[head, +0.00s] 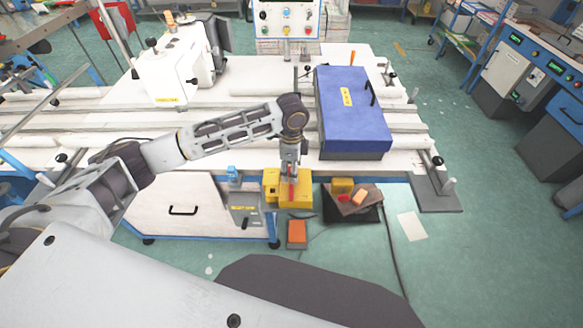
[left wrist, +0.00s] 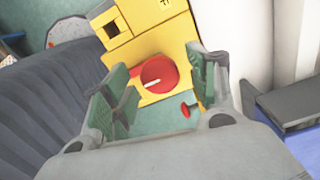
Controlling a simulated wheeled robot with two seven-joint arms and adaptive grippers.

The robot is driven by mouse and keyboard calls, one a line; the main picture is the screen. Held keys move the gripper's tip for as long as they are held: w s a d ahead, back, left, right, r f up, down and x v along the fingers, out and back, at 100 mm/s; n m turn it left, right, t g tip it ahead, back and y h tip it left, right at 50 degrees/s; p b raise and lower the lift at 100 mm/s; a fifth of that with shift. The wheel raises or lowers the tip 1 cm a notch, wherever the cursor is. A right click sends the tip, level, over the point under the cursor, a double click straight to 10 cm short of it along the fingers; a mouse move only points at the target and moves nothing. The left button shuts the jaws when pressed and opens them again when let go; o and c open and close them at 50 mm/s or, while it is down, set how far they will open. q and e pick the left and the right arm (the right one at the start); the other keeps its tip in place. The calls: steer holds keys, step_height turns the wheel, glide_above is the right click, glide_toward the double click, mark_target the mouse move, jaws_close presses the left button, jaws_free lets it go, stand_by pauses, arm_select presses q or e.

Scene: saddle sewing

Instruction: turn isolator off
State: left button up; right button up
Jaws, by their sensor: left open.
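The isolator is a yellow box (head: 270,183) at the front edge of the sewing table, near the middle of the head view. In the left wrist view the yellow box (left wrist: 173,38) has a round red knob (left wrist: 158,74) with a pale bar across it. My left gripper (head: 290,178) comes down in front of the box. In the left wrist view its green-padded fingers (left wrist: 164,88) are apart, with the red knob showing between them. I cannot tell if they touch it. A smaller red part (left wrist: 188,109) shows near the right finger. My right gripper is not in view.
A blue case (head: 352,112) lies on the white table (head: 250,120) to the right of my left arm. A white sewing machine (head: 178,65) stands behind the arm. An orange pedal (head: 297,233) and a dark pedal (head: 357,211) are below. Green floor is open at right.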

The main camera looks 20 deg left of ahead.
arm_select(q)
steer(key=shift+c, duration=0.2)
jaws_close()
stand_by(0.3)
